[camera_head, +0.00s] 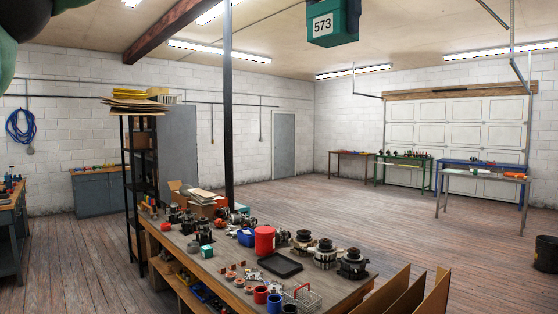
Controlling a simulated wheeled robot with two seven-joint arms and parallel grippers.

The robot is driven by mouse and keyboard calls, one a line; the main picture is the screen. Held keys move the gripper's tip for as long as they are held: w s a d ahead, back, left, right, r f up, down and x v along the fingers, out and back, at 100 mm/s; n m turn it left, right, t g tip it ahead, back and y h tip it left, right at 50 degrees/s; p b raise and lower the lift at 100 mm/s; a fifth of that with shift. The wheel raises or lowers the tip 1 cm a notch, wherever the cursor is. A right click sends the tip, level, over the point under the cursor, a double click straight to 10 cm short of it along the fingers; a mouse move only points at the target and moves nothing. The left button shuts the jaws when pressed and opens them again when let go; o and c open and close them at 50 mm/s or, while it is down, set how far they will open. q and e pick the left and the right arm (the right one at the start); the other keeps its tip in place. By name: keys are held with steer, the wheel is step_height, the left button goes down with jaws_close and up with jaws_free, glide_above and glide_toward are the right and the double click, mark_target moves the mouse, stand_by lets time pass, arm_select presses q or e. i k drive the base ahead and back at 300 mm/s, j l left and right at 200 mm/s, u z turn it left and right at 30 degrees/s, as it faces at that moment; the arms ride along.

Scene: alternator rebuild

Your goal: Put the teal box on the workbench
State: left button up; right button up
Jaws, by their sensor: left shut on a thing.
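The teal box (333,25), with a white plate reading 573, is high in the top middle of the view, clear of every surface. Its top is cut off by the frame edge and its underside shows. My left gripper (336,5) is shut on it at the top edge, with most of the gripper out of frame. My left arm's dark links fill the top left corner. The workbench (335,287) stands low in the middle, well below the box. My right gripper is not in view.
The bench holds alternators (325,254), a red canister (265,241), a black tray (280,265), a wire basket (301,297) and a small teal container (206,251). Brown panels (405,292) stand at its right end. A dark post (228,120) rises behind it. Open floor lies beyond.

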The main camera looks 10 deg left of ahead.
mark_target(219, 263)
steer(key=i+j+u, duration=0.4)
steer(key=i, duration=0.3)
steer(key=i+u, duration=0.4)
steer(key=i, duration=0.3)
steer(key=i+j+z, duration=0.1)
steer(key=i+z, duration=0.2)
steer(key=i, duration=0.25)
steer(key=i+j+z, duration=0.25)
steer(key=i, duration=0.3)
steer(key=i+j+z, duration=0.3)
steer(key=i, duration=0.25)
steer(key=j, duration=0.1)
